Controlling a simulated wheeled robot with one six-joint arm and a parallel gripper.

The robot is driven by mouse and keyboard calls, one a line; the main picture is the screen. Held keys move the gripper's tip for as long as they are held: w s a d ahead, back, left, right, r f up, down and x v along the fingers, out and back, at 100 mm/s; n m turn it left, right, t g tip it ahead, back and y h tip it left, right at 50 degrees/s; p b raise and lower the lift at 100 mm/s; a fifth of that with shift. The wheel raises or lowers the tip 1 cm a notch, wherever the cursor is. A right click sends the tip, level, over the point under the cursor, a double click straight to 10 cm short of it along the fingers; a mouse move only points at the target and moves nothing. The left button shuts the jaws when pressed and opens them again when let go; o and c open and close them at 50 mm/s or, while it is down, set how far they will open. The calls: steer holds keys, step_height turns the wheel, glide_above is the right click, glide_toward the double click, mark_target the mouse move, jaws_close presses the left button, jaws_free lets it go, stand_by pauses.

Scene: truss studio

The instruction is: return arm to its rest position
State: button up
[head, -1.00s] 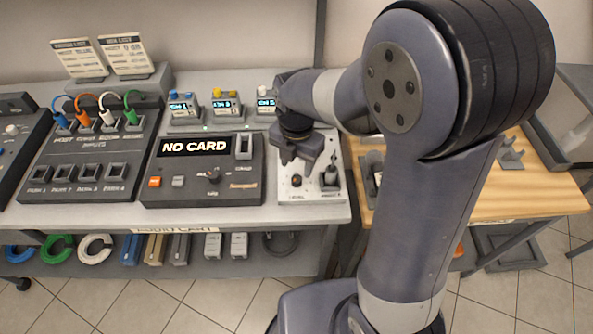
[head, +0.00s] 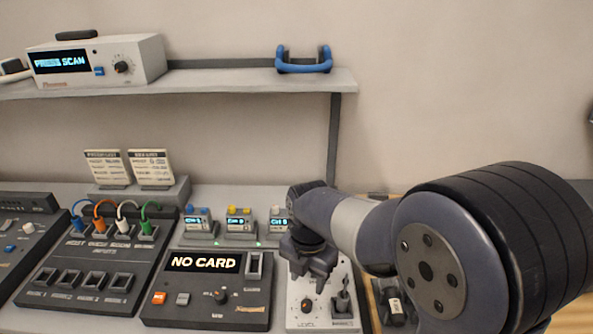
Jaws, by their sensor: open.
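My arm reaches in from the right of the head view. My gripper (head: 311,272) points down above the back part of the white level panel (head: 322,323), behind its knob (head: 307,305) and small lever (head: 342,300). Its jaws are open and I see nothing held between them. It looks clear of the knob, though the exact height above the panel is hard to judge.
A dark console reading NO CARD (head: 205,262) stands left of the panel. Small display boxes (head: 239,222) sit close behind my gripper. A patch unit with coloured cables (head: 92,262) is further left. A shelf (head: 220,84) carries a scanner (head: 97,62) and a blue handle (head: 303,64).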

mark_target(306, 303)
step_height(306, 303, down, 9)
steer(key=shift+r, duration=0.1)
stand_by(0.5)
